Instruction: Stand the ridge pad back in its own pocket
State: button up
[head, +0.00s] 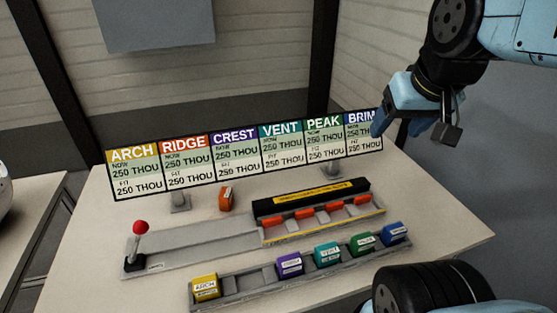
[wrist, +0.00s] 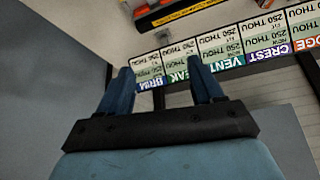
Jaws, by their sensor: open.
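The ridge pad, an orange block (head: 226,198), stands on the table behind the grey rail, apart from the front rack. The front rack (head: 270,285) holds the yellow arch pad (head: 205,287), purple crest pad (head: 290,263), teal vent pad (head: 327,253), green peak pad (head: 362,244) and blue brim pad (head: 396,234). An empty pocket (head: 248,280) lies between the arch and crest pads. My gripper (head: 412,132) is open and empty, high at the right by the sign's brim end, far from the orange block. Its blue fingers also show in the wrist view (wrist: 160,70).
A sign board (head: 240,155) on two feet stands along the table's back. A black and yellow fixture (head: 310,200) with several orange-red pieces sits mid-table. A red-knobbed lever (head: 138,235) rises at the left end of the grey rail. Table at the right is clear.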

jog(key=w+a+f+n+g+h, duration=0.2)
jog(key=w+a+f+n+h, duration=0.1)
jog(key=w+f+n, duration=0.4)
jog(key=n+t+y, duration=0.1)
jog(key=n+t, duration=0.6)
jog(key=n, duration=2)
send_near(224, 193)
jog(key=x, duration=1)
jog(key=shift+w+d+f, duration=0.1)
jog(key=shift+w+f, duration=0.1)
jog(key=shift+w, duration=0.05)
jog(key=c, duration=1.1)
